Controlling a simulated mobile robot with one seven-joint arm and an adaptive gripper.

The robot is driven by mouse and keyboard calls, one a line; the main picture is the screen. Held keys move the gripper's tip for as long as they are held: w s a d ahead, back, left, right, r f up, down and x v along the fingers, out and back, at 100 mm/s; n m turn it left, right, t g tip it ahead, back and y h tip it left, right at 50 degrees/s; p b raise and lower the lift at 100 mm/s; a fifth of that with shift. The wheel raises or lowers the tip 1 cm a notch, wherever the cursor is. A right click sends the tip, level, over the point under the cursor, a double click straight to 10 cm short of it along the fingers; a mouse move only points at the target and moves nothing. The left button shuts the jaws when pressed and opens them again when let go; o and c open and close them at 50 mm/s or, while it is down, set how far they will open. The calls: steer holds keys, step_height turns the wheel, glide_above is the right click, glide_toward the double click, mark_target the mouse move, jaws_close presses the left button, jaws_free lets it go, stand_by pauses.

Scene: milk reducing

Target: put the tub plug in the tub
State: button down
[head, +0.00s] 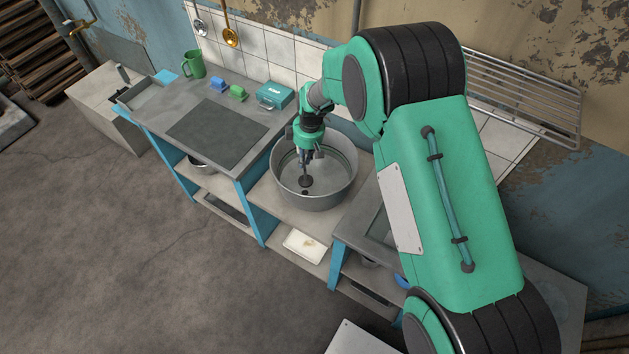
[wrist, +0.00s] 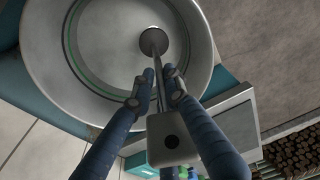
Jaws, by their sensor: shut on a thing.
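The tub (head: 339,188) is a round grey metal basin set between two counters. It also shows in the wrist view (wrist: 205,45), with a green line around its inside. My gripper (head: 308,156) is over the tub and points down into it. Its blue-grey fingers (wrist: 160,86) are shut on the tub plug's thin rod. The tub plug (head: 306,181) has a dark round disc at its lower end, inside the tub. A small dark spot (head: 305,193), perhaps the drain, shows just in front of the disc. I cannot tell whether the disc touches the tub floor.
The counter (head: 150,105) on the left holds a green mug (head: 194,64), small blue and green items and a teal box (head: 275,95). A pale tray (head: 304,246) lies on the low shelf. A wire rack (head: 520,95) is on the wall at right.

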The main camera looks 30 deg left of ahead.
mark_target(304, 169)
steer(key=b, duration=0.3)
steer(key=shift+w+a+f+b, duration=0.1)
steer(key=shift+f+b, duration=0.1)
steer(key=shift+b, duration=0.2)
steer(key=b, duration=0.2)
steer(key=shift+b, duration=0.3)
steer(key=shift+r+y+b, duration=0.25)
steer(key=shift+y+b, duration=0.05)
steer(key=shift+b, duration=0.15)
steer(key=shift+f, duration=0.1)
steer(key=shift+f+b, duration=0.65)
steer(key=shift+f, duration=2.4)
steer(key=shift+f+b, duration=0.45)
steer(key=shift+f, duration=1.55)
